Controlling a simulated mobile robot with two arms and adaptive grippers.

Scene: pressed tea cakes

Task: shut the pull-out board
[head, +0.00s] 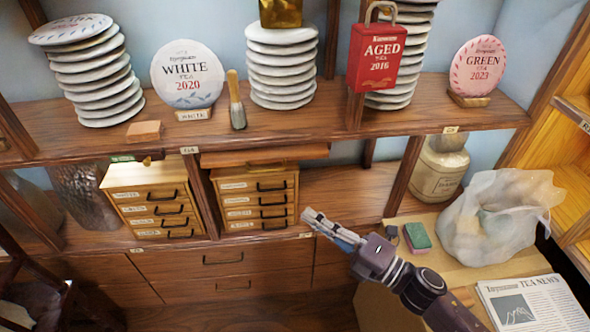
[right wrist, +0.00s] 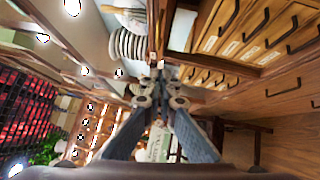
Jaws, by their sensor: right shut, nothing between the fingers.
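The pull-out board (head: 265,155) is a flat reddish-brown wooden board just under the middle shelf, above the right-hand small drawer box. Its front edge sticks out past the shelf edge. My right gripper (head: 309,214) is shut and empty. In the head view it is below and to the right of the board, in front of the lower shelf edge, and apart from the board. In the right wrist view the closed fingers (right wrist: 157,88) point toward the shelving. I cannot clearly make out the board there. My left gripper is not in view.
Two small drawer boxes stand on the lower shelf, the left one (head: 155,200) and the right one (head: 256,199). A red AGED tin (head: 376,57) hangs by the shelf post. A sponge (head: 417,236), crumpled white bag (head: 500,218) and newspaper (head: 532,303) lie at right.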

